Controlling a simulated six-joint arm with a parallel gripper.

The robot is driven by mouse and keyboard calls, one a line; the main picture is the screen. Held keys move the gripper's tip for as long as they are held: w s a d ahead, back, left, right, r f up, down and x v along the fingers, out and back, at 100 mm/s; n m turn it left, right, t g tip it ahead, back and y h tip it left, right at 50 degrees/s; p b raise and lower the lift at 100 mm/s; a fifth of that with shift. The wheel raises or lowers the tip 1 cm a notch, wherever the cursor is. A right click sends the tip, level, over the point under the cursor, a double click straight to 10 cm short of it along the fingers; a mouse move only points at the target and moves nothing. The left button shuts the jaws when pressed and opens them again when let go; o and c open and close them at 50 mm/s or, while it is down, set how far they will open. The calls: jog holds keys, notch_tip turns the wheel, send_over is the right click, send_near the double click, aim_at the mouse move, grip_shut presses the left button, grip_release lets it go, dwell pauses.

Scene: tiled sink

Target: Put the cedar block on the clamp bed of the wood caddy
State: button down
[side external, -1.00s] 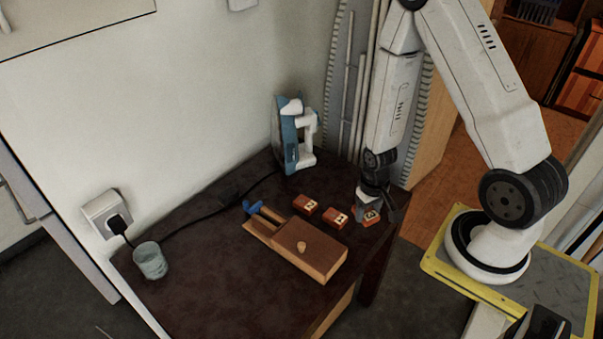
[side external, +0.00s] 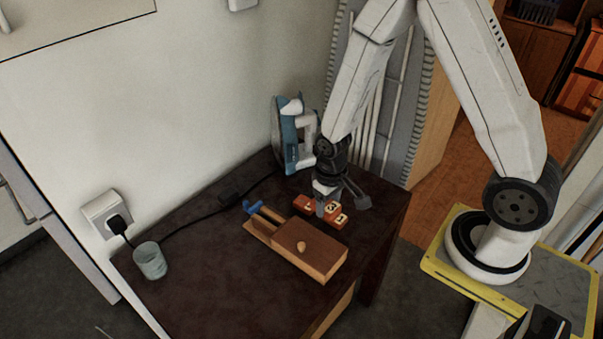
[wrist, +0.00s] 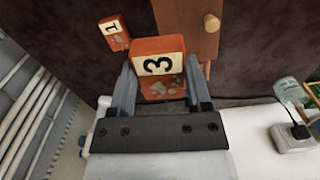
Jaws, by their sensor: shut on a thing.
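My gripper (wrist: 160,78) is shut on a reddish-orange block with a white label "3" (wrist: 159,66). A block labelled "1" (side external: 341,220) lies on the table close by and shows at upper left in the wrist view (wrist: 114,34).
A blue and white iron (side external: 293,135) stands upright at the back by the wall. Its cord runs to the wall socket (side external: 108,213). A glass cup (side external: 150,261) stands at the table's left. The dark tabletop (side external: 215,280) left of the caddy is clear.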

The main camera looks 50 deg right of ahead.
jog(key=w+a+r+n, duration=0.1)
jog(key=a+r, duration=0.1)
jog(key=a, duration=0.1)
send_over(271, 213)
jog(key=s+a, duration=0.2)
notch_tip(271, 213, down, 9)
jog(key=shift+s+d+f, duration=0.15)
jog(key=shift+s, duration=0.05)
dwell(0.4)
jog(key=shift+w+f, duration=0.3)
jog(key=shift+f, duration=1.55)
jog(key=shift+f, duration=0.15)
grip_release()
